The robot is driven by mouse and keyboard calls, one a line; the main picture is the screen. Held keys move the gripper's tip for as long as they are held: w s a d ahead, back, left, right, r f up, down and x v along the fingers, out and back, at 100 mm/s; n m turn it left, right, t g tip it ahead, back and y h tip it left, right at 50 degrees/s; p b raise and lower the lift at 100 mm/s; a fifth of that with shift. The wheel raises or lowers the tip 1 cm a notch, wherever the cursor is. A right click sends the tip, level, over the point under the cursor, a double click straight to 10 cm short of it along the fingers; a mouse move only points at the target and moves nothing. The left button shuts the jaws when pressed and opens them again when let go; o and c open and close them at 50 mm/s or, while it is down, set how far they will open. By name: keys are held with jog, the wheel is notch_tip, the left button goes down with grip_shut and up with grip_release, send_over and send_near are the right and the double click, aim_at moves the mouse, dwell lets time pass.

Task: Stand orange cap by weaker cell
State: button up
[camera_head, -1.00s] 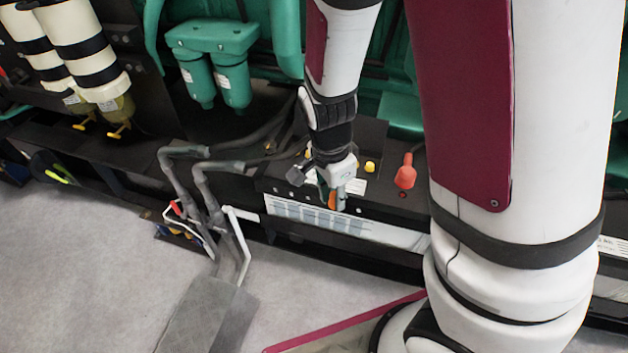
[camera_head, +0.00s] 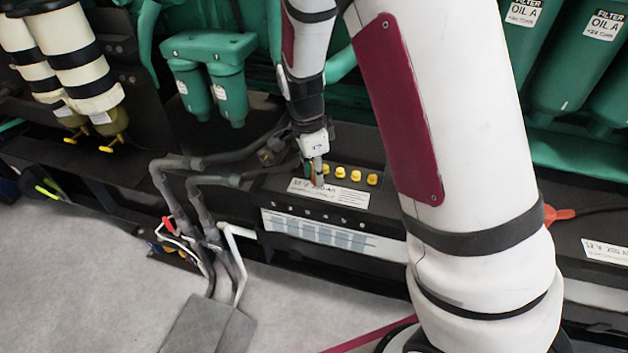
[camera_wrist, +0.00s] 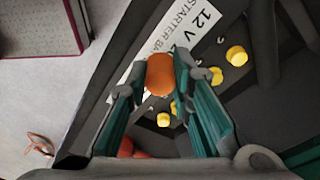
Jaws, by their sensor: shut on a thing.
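My gripper (camera_head: 318,182) is over the top of a black battery (camera_head: 275,205), near its white label (camera_head: 328,194). In the wrist view, my gripper (camera_wrist: 158,82) is shut on an orange cap (camera_wrist: 160,74), held between its two fingertips. Several yellow cell caps (camera_head: 356,177) sit in a row behind the label; some show in the wrist view (camera_wrist: 237,55). The held cap is mostly hidden in the head view. I cannot tell if it touches the battery top. Nothing readable marks the weaker cell.
Thick grey cables (camera_head: 195,180) and pipes stand left of the battery. Green filters (camera_head: 228,92) and engine parts are behind. A red terminal cover (camera_head: 560,214) is to the right, past my arm. Open grey floor (camera_head: 80,270) lies in front.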

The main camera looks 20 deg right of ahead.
jog(key=shift+w+f, duration=0.15)
jog(key=shift+w, duration=0.35)
jog(key=shift+f+b, duration=0.4)
jog(key=shift+f, duration=1.2)
jog(key=shift+f, duration=0.2)
jog(key=o, duration=0.9)
jog(key=shift+o, duration=0.2)
jog(key=shift+r, duration=0.1)
notch_tip(320, 180, up, 12)
jog(key=a+p, duration=0.1)
jog(key=p, duration=0.1)
jog(key=s+r+n+y, duration=0.2)
jog(key=s+r+n, duration=0.6)
jog(key=s+r, duration=0.6)
jog(key=s+d+n+t, duration=0.1)
jog(key=s+n, duration=0.9)
jog(key=s, duration=0.8)
jog(key=shift+s+t+h, duration=0.15)
jog(key=shift+t+h, duration=0.15)
jog(key=shift+t, duration=0.1)
